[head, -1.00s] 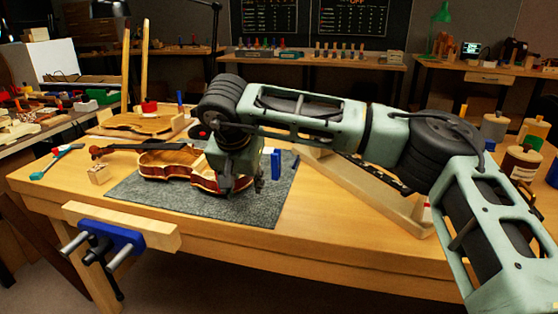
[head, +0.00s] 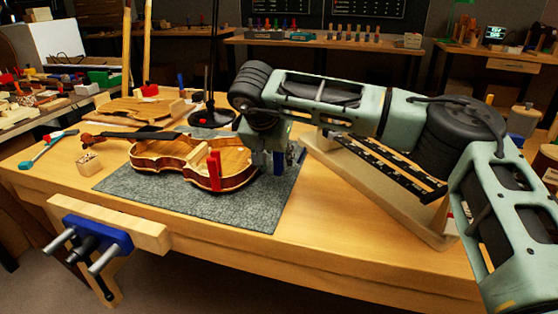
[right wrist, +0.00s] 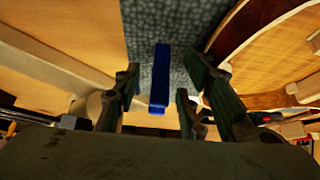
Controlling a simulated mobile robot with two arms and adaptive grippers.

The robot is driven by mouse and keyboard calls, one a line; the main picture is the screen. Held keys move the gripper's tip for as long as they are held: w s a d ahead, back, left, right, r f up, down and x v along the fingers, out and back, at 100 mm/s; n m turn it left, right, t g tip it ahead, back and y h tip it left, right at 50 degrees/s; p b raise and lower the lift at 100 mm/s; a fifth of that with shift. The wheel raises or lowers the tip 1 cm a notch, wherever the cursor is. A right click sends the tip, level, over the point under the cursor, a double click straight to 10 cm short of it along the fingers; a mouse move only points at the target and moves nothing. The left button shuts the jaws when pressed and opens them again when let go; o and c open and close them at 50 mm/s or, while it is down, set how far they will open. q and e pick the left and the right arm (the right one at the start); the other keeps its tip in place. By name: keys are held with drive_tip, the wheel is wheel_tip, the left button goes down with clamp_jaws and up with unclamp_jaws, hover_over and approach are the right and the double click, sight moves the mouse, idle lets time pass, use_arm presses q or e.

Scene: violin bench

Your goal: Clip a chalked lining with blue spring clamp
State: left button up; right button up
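The blue spring clamp (head: 279,163) stands on the grey mat to the right of the open violin body (head: 170,158). In the right wrist view the blue clamp (right wrist: 159,78) is between my right gripper's fingers (right wrist: 155,105), with gaps on both sides. My right gripper (head: 272,158) is open and pointing down over the clamp, partly covering it in the head view. A red clamp (head: 215,171) sits on the violin's near rim. A pale lining strip (right wrist: 262,35) runs along the rim in the wrist view; I cannot make out chalk. My left gripper is out of view.
The grey mat (head: 240,214) lies under the violin. A long wooden rack (head: 385,195) stands right of it, beneath my right arm. A blue vise (head: 97,238) projects from the bench front. A small wooden block (head: 90,164) sits at the left.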

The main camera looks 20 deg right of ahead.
drive_tip(key=shift+x, duration=0.95)
drive_tip(key=shift+c, duration=0.3)
clamp_jaws()
drive_tip(key=shift+r, duration=0.15)
